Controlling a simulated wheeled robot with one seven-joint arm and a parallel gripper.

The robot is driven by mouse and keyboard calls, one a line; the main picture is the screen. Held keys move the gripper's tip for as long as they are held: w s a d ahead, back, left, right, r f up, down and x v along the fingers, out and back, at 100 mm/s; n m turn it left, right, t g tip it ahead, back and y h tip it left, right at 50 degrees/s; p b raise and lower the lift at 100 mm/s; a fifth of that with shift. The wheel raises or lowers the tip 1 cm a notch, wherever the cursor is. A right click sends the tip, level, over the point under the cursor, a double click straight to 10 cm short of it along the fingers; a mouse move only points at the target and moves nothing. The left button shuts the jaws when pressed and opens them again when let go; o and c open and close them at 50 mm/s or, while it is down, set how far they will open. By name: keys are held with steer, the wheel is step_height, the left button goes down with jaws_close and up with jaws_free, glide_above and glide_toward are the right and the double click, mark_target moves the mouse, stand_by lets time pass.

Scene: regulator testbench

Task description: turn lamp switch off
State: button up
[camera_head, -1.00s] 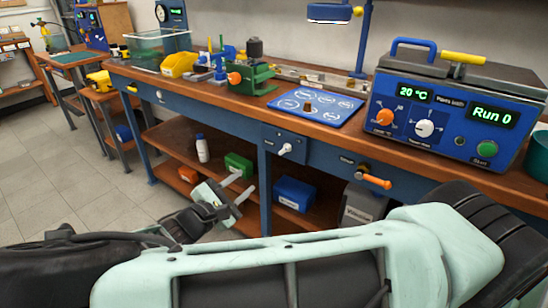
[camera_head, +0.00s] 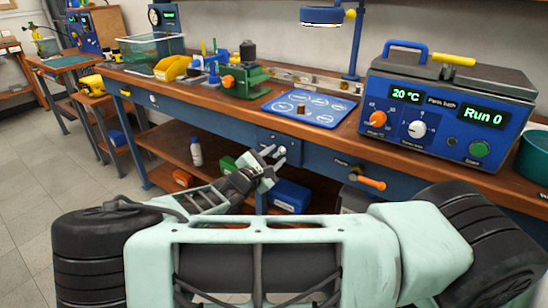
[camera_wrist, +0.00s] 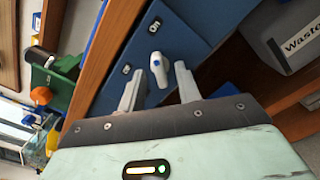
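The lamp switch is a white lever (camera_wrist: 158,72) with a blue mark, on a blue panel (camera_wrist: 177,45) at the bench front. In the wrist view it sits between the two pale fingers of my gripper (camera_wrist: 161,67), which are apart. I cannot tell whether they touch it. A label reading "On" is above the lever, and a second small label is to its left. In the head view my gripper (camera_head: 274,156) is at the switch panel (camera_head: 290,143), and the lever is hard to separate from the fingers. The blue lamp (camera_head: 322,15) hangs above the bench.
An orange handle (camera_head: 369,183) sticks out of the bench front to the right. A grey box labelled "Waste" (camera_wrist: 290,45) shows in the wrist view. The bench's wooden edge runs above the panel.

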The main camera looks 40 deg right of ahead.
steer(key=shift+d, duration=0.15)
jaws_close()
steer(key=shift+r+p, duration=0.1)
steer(key=shift+p, duration=0.35)
steer(key=shift+r+n+p, duration=0.1)
steer(key=shift+n+p, duration=0.6)
steer(key=shift+p, duration=0.05)
steer(key=n+p, duration=0.2)
steer(key=p, duration=0.1)
steer(key=n+p, duration=0.4)
steer(key=n, duration=0.2)
steer(key=shift+n+p, duration=0.3)
steer(key=shift+n, duration=0.1)
steer(key=n+p, duration=0.1)
steer(key=n, duration=0.1)
steer(key=n+p, duration=0.1)
steer(key=n, duration=0.2)
steer(key=shift+f+n, duration=0.2)
steer(key=shift+n, duration=0.1)
